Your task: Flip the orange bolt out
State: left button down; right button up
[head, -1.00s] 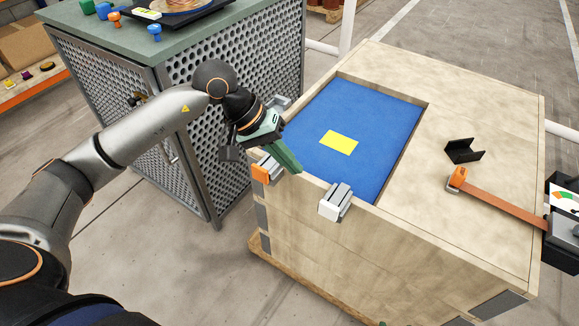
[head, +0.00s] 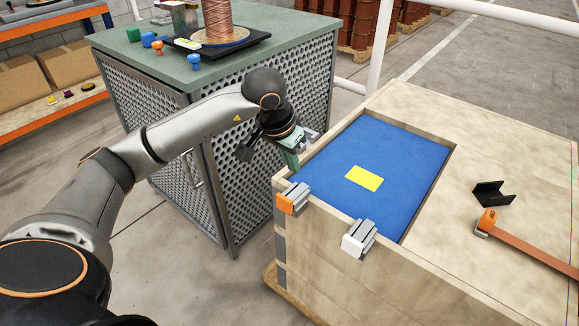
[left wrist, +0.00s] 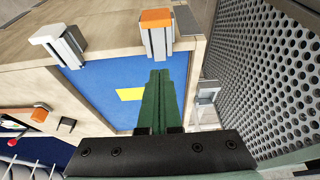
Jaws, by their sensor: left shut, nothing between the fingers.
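The orange bolt (head: 287,204) is an orange-ended block on a grey body at the crate's near left rim, its orange end facing outward. In the left wrist view the orange bolt (left wrist: 156,19) shows above the fingertips. My left gripper (head: 292,167) has green fingers, shut and empty, pointing down near the crate's left corner. It is behind the orange bolt and looks apart from it. The fingers (left wrist: 158,77) lie together in the left wrist view, over the blue panel. My right gripper is not in view.
A white-ended bolt (head: 353,243) sits farther along the same rim. The wooden crate (head: 520,150) holds a recessed blue panel (head: 400,150) with a yellow patch (head: 364,178). A black bracket (head: 492,193) and an orange-ended strap (head: 530,246) lie on top. A perforated cabinet (head: 235,150) stands close behind my left arm.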

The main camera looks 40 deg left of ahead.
aim_at(285, 196)
pick_arm(q)
jog(key=x, duration=0.8)
jog(key=shift+s+d+b, duration=0.1)
jog(key=shift+b, duration=0.3)
jog(key=s, duration=0.3)
jog(key=shift+a+r, duration=0.2)
jog(key=shift+r, duration=0.05)
jog(key=shift+s, duration=0.5)
jog(key=shift+s+a+f, duration=0.1)
jog(key=shift+s, duration=0.3)
jog(key=s+b, duration=0.1)
jog(key=s, duration=0.3)
jog(key=shift+s+a+b, duration=0.1)
jog(key=shift+s+b, duration=0.05)
jog(key=shift+b, duration=0.25)
